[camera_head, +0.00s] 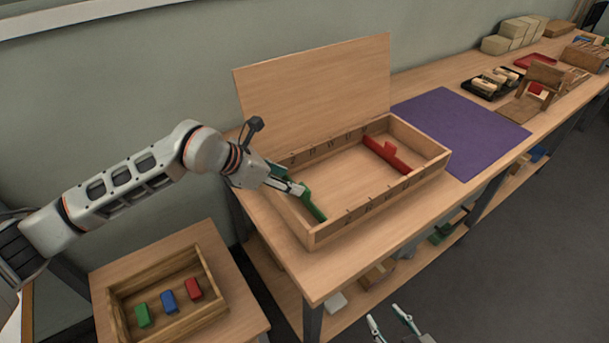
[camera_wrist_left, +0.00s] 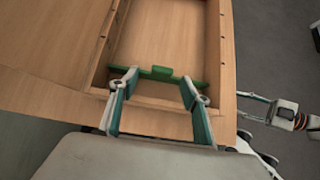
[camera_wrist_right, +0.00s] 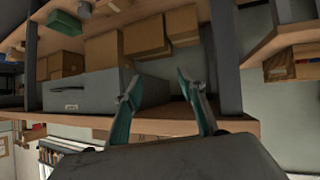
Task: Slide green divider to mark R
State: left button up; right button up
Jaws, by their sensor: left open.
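The green divider (camera_head: 313,206) stands across the open wooden box (camera_head: 340,228) near its left end. In the left wrist view the divider (camera_wrist_left: 186,78) shows as a green strip with a raised middle tab. My left gripper (camera_head: 298,189) is over the box's left end, and its open fingers (camera_wrist_left: 158,85) are on either side of the tab with a gap to it. A red divider (camera_head: 386,154) stands in the right part of the box. My right gripper (camera_head: 390,326) is open and empty, low in front of the bench.
The box's lid (camera_head: 318,92) stands upright behind it. A purple mat (camera_head: 458,130) lies to the right, with trays and blocks beyond. A low table at left holds a wooden tray (camera_head: 214,320) with green, blue and red blocks. Shelves lie under the bench.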

aim_at(305, 186)
pick_arm(q)
jog(key=x, duration=0.6)
jog(key=shift+s+d+f, duration=0.1)
jog(key=shift+s+d, duration=0.1)
jog(key=shift+d, duration=0.1)
jog(key=shift+w+d+f, duration=0.2)
jog(key=shift+d+f, duration=0.05)
jog(key=shift+f, duration=0.05)
pick_arm(e)
jog(key=shift+s+f, duration=0.1)
jog(key=shift+s, duration=0.55)
